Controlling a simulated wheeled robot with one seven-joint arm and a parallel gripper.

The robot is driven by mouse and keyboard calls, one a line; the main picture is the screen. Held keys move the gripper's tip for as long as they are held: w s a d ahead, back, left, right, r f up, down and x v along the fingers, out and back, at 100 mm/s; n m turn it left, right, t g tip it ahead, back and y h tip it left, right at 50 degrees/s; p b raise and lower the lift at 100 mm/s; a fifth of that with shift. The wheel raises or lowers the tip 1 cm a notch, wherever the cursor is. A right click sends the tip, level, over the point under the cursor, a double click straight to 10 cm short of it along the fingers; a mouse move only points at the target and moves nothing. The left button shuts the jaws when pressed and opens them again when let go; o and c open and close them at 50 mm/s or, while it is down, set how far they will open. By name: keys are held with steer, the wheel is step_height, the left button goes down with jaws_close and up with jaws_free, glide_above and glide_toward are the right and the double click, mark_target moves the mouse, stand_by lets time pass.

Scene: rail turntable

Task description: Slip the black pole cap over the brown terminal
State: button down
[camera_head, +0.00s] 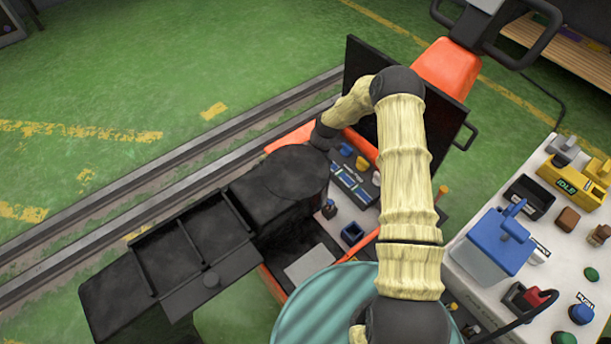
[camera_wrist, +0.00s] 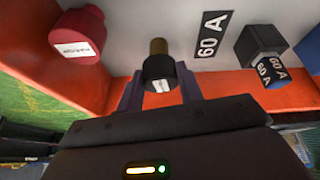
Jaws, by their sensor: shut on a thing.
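In the wrist view, my gripper (camera_wrist: 160,90) is shut on the black pole cap (camera_wrist: 158,68), which has a white label on its side. The two dark fingers stand on either side of it. The brown terminal (camera_wrist: 158,46) is a short post on the pale panel (camera_wrist: 125,20), directly beyond the cap and in line with it. The cap overlaps the terminal's near end in the picture; I cannot tell whether it is around the terminal or just in front of it.
A red cap (camera_wrist: 80,35) sits left of the terminal. A "60 A" label (camera_wrist: 212,36) and a black square part (camera_wrist: 261,43) are to the right. An orange-red edge (camera_wrist: 218,87) runs below. In the head view, a white bench (camera_head: 478,283) with several parts stands at right.

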steer(key=shift+f, duration=0.4)
stand_by(0.5)
steer(key=c, duration=0.8)
jaws_free()
steer(key=shift+c, duration=0.2)
steer(key=p+v, duration=0.4)
steer(key=v, duration=1.3)
steer(key=shift+w+r, duration=0.15)
